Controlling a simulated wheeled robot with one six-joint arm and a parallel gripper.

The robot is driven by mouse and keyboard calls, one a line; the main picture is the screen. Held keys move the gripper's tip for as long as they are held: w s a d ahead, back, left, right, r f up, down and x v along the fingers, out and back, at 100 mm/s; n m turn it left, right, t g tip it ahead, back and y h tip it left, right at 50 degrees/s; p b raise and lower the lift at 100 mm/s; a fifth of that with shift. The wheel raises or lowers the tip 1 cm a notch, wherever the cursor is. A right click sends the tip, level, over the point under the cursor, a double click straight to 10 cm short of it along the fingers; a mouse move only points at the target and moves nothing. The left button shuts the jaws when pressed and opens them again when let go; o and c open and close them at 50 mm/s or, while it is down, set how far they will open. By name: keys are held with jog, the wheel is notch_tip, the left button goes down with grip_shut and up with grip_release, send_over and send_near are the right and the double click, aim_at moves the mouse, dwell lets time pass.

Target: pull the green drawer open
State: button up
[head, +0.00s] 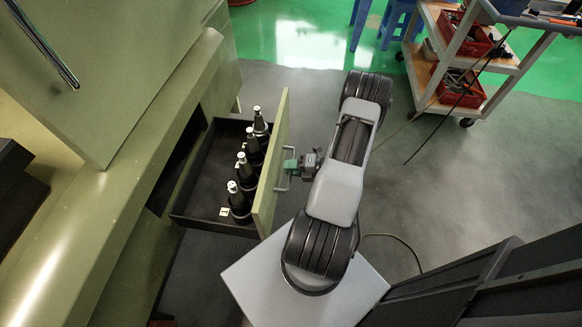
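The green drawer (272,170) stands pulled out of the green cabinet, its dark inside showing in the head view. Its front panel faces right and carries a pale bar handle (281,186). Several black tool holders (240,202) with light tops stand in a row inside the drawer.
The green cabinet (112,215) fills the left side, with a large panel and a metal bar above the drawer. A cart (425,75) with red bins stands at the upper right. Dark panels are at the lower right. Grey floor (440,190) between them is mostly clear, with a cable.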

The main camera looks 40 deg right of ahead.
jog(key=shift+o, duration=1.2)
jog(key=shift+d, duration=0.1)
jog(key=p+v, duration=0.1)
jog(key=v, duration=1.2)
jog(key=shift+s+d+p, duration=0.15)
jog(key=shift+s+p, duration=0.15)
jog(key=shift+s, duration=0.05)
